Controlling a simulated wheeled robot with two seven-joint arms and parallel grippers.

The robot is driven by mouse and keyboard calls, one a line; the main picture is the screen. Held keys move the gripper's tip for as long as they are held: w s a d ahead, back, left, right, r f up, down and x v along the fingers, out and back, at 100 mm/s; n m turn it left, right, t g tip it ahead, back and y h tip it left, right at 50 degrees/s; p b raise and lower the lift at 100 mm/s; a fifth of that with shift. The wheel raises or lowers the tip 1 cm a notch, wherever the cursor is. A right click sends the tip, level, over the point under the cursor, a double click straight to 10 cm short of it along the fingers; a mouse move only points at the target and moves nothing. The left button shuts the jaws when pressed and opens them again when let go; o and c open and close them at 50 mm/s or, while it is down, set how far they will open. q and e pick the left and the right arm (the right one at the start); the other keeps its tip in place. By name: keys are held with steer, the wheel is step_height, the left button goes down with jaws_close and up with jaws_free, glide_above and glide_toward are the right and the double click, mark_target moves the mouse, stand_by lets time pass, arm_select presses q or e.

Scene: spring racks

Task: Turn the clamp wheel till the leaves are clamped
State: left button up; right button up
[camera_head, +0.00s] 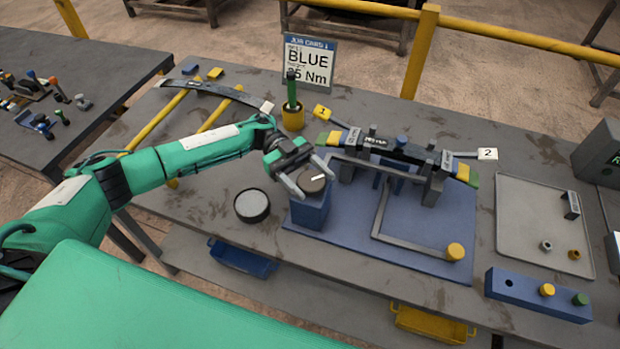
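The clamp wheel (313,186) is a small round brown knob with a pale mark, on top of a blue block (309,214). My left gripper (316,186) reaches in from the left with its two fingers apart, one on each side of the wheel. I cannot tell whether the fingers press on it. The leaves (398,150) are a dark stack with yellow and green ends, lying across grey clamp uprights (433,187) on the blue base plate (420,215). My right gripper is out of view.
A round dark tin (252,205) stands left of the blue block. A yellow pot (292,118) and a job card (308,62) reading BLUE are behind. A grey tray (530,225) and a blue peg block (538,294) are at right. A curved leaf (215,90) lies on yellow bars at back left.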

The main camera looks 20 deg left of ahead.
arm_select(q)
steer(key=shift+o, duration=1.1)
steer(key=shift+w+a+f, duration=0.1)
steer(key=shift+a, duration=0.05)
steer(key=b+v, duration=0.5)
steer(key=v, duration=0.8)
steer(key=shift+a, duration=0.2)
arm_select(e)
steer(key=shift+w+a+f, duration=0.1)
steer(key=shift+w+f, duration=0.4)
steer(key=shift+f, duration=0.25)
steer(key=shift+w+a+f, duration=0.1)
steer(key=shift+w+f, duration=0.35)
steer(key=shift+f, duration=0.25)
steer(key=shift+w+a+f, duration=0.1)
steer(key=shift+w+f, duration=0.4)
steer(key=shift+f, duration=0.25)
